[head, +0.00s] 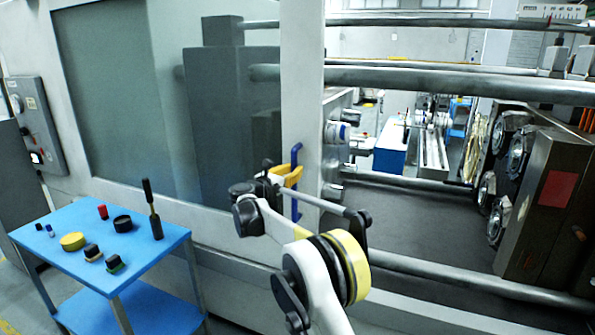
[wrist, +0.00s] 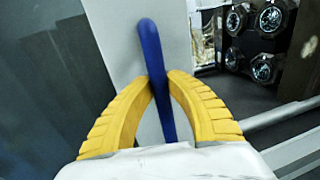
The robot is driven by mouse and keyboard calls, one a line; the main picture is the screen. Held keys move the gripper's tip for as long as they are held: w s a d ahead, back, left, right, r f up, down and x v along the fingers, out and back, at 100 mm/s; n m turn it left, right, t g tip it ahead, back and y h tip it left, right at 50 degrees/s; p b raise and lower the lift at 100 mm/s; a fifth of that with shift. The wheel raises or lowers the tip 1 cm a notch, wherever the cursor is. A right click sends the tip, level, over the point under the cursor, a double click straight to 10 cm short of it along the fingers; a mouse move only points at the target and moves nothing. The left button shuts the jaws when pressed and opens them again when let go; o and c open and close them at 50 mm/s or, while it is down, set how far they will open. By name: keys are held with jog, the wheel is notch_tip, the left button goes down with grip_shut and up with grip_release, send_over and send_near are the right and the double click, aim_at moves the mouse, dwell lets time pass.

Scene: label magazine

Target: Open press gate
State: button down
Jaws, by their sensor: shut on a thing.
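The press gate (head: 302,70) is a pale frame with a dark glass panel on its left. Its upright edge stands near the middle of the head view, with the press opening showing to its right. A blue handle (head: 295,158) is fixed upright on that edge; it also shows in the wrist view (wrist: 152,45). My gripper (head: 292,177) is at the handle. In the wrist view its yellow fingers (wrist: 160,88) are shut on the blue bar, one on each side. The fingers hide part of the handle in the head view.
A blue cart (head: 165,262) with several small items on top stands at the lower left. A control box (head: 37,120) is on the wall behind it. Thick metal bars (head: 440,82) cross the press opening, and a dark press block (head: 545,200) stands at the right.

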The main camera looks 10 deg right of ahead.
jog(key=c, duration=1.3)
grip_release()
jog(key=v, duration=1.2)
